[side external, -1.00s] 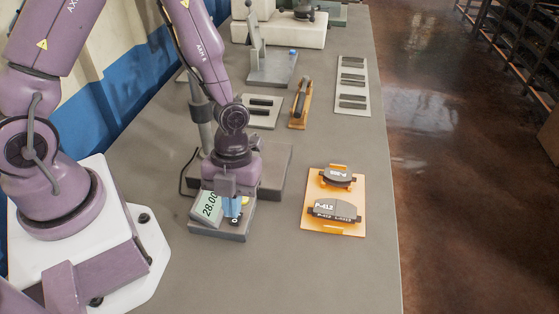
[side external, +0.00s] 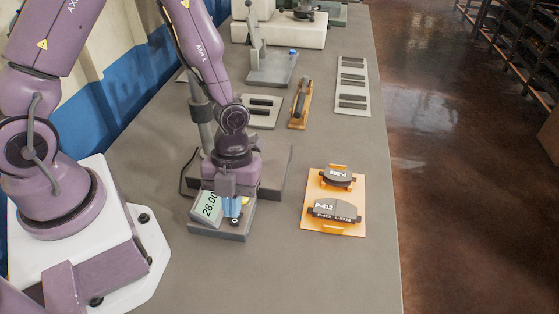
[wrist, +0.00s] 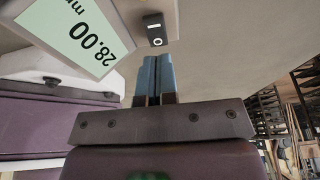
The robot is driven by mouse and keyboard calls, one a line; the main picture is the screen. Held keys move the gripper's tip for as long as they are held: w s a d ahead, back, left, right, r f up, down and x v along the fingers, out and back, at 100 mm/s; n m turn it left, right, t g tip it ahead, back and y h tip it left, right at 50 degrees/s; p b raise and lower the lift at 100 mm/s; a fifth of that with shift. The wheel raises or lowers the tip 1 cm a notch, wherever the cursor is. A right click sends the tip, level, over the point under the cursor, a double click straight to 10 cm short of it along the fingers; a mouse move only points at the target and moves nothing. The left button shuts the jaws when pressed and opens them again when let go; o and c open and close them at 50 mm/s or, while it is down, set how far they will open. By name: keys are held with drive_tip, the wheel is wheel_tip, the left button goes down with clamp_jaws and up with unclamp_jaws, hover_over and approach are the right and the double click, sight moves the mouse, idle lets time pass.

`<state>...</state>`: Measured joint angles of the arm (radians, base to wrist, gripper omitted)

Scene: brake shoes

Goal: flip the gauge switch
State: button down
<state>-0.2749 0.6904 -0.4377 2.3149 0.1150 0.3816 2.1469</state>
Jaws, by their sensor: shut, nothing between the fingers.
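The gauge is a grey box with a pale green display (side external: 210,205) reading 28.00, standing on the bench at the lower middle of the side external view. In the wrist view the display (wrist: 82,38) fills the upper left. The gauge switch (wrist: 155,29) is a small black rocker with a white bar and a circle mark, on the gauge face right of the display. My gripper (wrist: 157,58) has its blue fingertips shut together, empty, just below the switch in the wrist view. Whether the tips touch it I cannot tell. In the side external view my gripper (side external: 235,208) is beside the display's right end.
An orange tray (side external: 347,230) with two brake pads lies to the right. Behind are a wooden stand (side external: 299,122), a grey plate with dark strips (side external: 352,95) and a fixture with a blue button (side external: 292,55). Bench space at the front right is clear.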

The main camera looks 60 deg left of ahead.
drive_tip(key=shift+f, duration=1.05)
idle(0.4)
drive_tip(key=shift+r, duration=0.1)
drive_tip(key=shift+r, duration=3.45)
